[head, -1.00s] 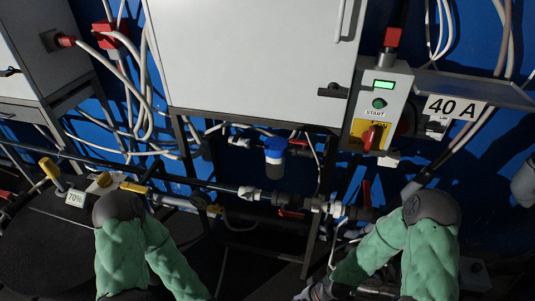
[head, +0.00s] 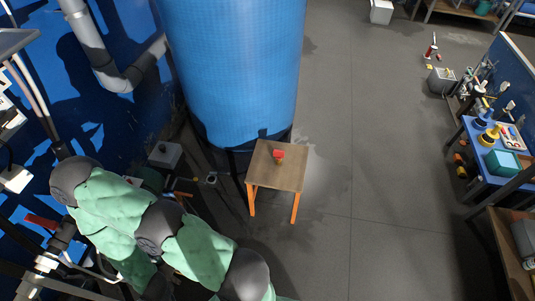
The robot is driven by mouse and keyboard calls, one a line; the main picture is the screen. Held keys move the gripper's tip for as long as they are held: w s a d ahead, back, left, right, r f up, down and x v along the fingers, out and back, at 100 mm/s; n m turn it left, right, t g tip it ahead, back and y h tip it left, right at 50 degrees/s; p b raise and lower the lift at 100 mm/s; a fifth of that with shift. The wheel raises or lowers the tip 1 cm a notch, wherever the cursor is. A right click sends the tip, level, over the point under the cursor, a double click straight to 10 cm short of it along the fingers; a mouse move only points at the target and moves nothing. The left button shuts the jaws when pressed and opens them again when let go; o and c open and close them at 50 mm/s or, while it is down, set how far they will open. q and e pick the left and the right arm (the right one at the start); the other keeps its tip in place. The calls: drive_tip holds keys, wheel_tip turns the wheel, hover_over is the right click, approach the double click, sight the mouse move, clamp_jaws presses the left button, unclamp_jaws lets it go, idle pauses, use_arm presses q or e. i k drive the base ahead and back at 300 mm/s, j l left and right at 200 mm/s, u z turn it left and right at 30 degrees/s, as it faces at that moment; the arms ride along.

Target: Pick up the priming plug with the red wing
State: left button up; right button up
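The priming plug with the red wing (head: 279,155) appears as a small red-topped piece on a small wooden stool (head: 265,182) with orange legs. The stool stands on the floor in front of a large blue tank, near the middle of the head view. The plug's lower part is small and hard to make out. My green-sleeved arms reach in at the lower left, apart from the stool. Neither of my grippers shows in the head view.
The blue cylindrical tank (head: 235,75) stands right behind the stool. Grey floor (head: 390,160) is open to the right. A blue bench (head: 480,150) with tools and a teal bin stands at the far right. Pipes and a grey box (head: 165,155) lie at the left.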

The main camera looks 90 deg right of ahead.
sight(279, 154)
drive_tip(key=z, duration=3.15)
drive_tip(key=u, duration=1.6)
drive_tip(key=z, duration=1.55)
drive_tip(key=i+l+u, duration=0.25)
drive_tip(key=u, duration=0.25)
drive_tip(key=i+l+u, duration=0.25)
drive_tip(key=u, duration=0.2)
drive_tip(key=i+l+u, duration=0.1)
drive_tip(key=l+u, duration=0.4)
